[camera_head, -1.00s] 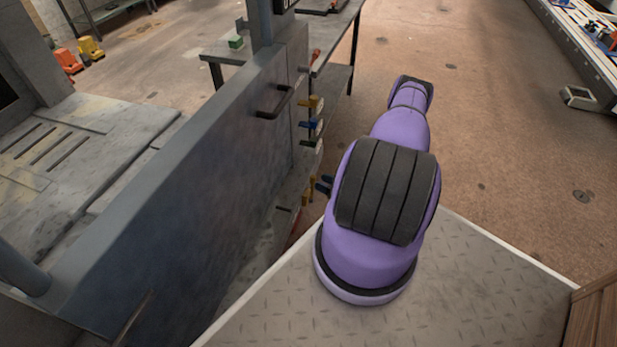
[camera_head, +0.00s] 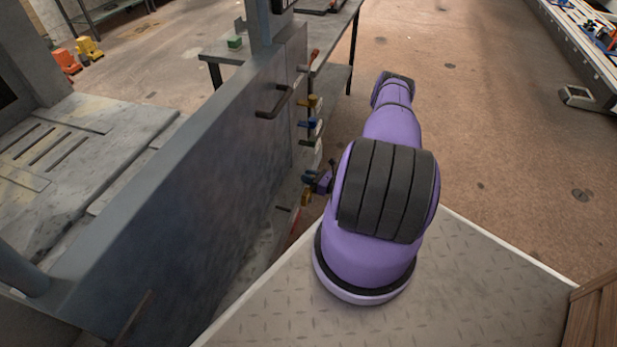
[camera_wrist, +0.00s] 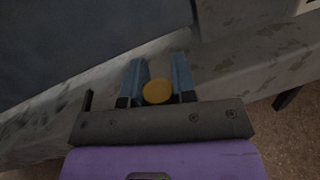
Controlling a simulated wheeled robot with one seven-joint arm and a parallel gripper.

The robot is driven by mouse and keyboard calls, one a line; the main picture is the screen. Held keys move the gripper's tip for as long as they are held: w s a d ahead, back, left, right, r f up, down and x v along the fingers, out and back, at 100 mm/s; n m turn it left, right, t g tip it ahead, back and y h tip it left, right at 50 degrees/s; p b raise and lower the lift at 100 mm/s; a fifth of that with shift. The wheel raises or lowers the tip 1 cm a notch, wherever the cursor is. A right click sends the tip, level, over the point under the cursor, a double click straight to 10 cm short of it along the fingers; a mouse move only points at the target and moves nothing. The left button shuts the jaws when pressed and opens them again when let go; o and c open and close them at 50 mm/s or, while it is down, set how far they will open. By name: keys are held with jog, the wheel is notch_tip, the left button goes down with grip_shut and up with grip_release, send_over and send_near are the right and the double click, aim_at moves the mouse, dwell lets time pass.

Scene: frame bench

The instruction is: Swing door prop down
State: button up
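I cannot single out the door prop with certainty. A round yellow knob (camera_wrist: 157,91) shows between the two blue fingers of my gripper (camera_wrist: 158,78) in the wrist view. The fingers are apart, with a narrow gap beside the knob; whether they touch it is unclear. In the head view my gripper (camera_head: 312,181) is small and partly hidden by my arm, low beside the grey door-like panel (camera_head: 190,190). A yellow piece (camera_head: 306,197) sits just below it, perhaps the same knob. What the knob is fixed to is hidden.
The panel carries a dark handle (camera_head: 273,102) and, near its right edge, yellow, blue and green pieces (camera_head: 309,124). A grey table (camera_head: 222,55) stands behind. A slotted grey bed (camera_head: 75,150) lies left of the panel. Open floor (camera_head: 500,140) lies right of my arm.

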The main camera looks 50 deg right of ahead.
jog(key=shift+w+d+f+m, duration=0.2)
jog(key=shift+d+m, duration=0.35)
jog(key=shift+d, duration=0.05)
jog(key=shift+w+d+f+m, duration=0.2)
jog(key=shift+d+m, duration=0.35)
grip_shut()
jog(key=shift+w+d+f+m+g, duration=0.25)
jog(key=shift+d+m, duration=0.15)
jog(key=shift+m, duration=0.1)
jog(key=shift+w+d+f+m+g, duration=0.1)
jog(key=shift+d+f+m+g, duration=0.1)
jog(key=shift+d+m, duration=0.25)
jog(key=o, duration=0.9)
grip_release()
jog(key=v, duration=1)
jog(key=shift+s+d, duration=0.1)
jog(key=shift+s, duration=0.3)
